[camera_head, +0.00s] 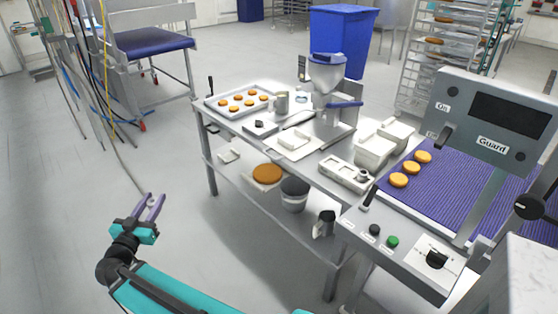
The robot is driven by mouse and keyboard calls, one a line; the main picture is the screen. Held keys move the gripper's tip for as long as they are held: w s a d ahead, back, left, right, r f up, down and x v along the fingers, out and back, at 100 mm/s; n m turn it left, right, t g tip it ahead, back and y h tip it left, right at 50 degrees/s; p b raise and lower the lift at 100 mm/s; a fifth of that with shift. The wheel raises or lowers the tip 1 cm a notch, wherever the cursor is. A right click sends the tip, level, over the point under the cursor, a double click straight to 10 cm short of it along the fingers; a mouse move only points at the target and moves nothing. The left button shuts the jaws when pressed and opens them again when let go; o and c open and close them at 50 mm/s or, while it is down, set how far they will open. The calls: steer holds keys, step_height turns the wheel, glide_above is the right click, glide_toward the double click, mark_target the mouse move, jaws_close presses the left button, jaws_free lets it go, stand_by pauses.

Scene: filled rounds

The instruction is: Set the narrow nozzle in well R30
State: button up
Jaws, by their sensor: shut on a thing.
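My gripper (149,208), with purple fingers on a teal and black wrist, is at the lower left, over the grey floor and well left of the table. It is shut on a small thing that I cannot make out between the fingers. A pale block with wells (336,170) lies at the near right part of the table. A small grey metal piece (363,175) stands at its right end. The well labels are too small to read, so I cannot tell which is R30. I cannot clearly identify the narrow nozzle.
The steel table (262,138) holds a tray of filled rounds (217,106), a hopper machine (326,80) and white tubs (373,152). A purple conveyor (455,180) with a control box is at right. Hanging cables (68,70) are at upper left. Floor around my gripper is clear.

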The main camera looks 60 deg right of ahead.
steer(key=s+d+m+g+h+p, duration=0.15)
steer(key=s+d, duration=0.35)
steer(key=d, duration=0.5)
steer(key=s+d+m+g+p, duration=0.1)
steer(key=s+d+g, duration=0.2)
steer(key=s+d, duration=0.5)
steer(key=s+d+m+g+h+p, duration=0.1)
steer(key=s+d+m+g+p, duration=0.15)
steer(key=d, duration=0.95)
steer(key=s+d+m+g+p, duration=0.1)
steer(key=s+d+g, duration=0.1)
steer(key=s+d, duration=0.3)
steer(key=s+d+m+g+y+p, duration=0.1)
steer(key=s+d, duration=0.4)
steer(key=s, duration=0.8)
steer(key=s+d+m+g, duration=0.1)
steer(key=s+d+g, duration=0.1)
steer(key=s+d, duration=0.4)
steer(key=s, duration=0.3)
steer(key=shift+s+r+g+p, duration=0.2)
steer(key=shift+g+p, duration=0.1)
steer(key=shift+p, duration=0.1)
steer(key=shift+w+d+f+y+b, duration=0.3)
steer(key=shift+d+b, duration=0.3)
steer(key=shift+b, duration=1.4)
steer(key=d+b, duration=0.1)
steer(key=b, duration=0.6)
steer(key=shift+w+d, duration=0.2)
steer(key=shift+w, duration=0.2)
